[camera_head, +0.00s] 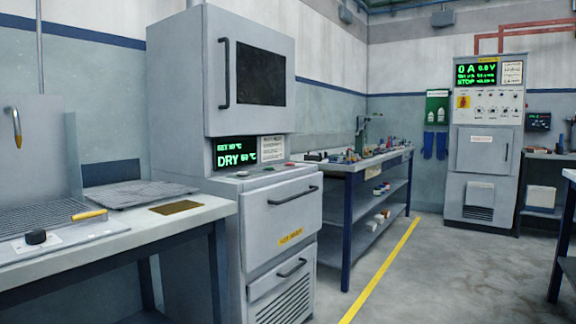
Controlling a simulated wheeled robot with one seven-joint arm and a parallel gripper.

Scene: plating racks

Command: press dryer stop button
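The dryer (172,110) is a tall grey cabinet left of centre. Its green display (236,152) shows a set line and "DRY" with a temperature; the small digits are hard to read. On the ledge below the display are small round buttons: a green one (243,174) at the left, a red one (268,169) in the middle, and a pale one at the right. I cannot read any label on them. My gripper is not in view, and nothing is seen touching the buttons.
A bench (150,222) with a metal rack and a dark knob stands left of the dryer. A blue-legged workbench (347,225) with small items is behind it to the right. A control cabinet (487,190) stands at the back. The floor right of the yellow line (380,272) is clear.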

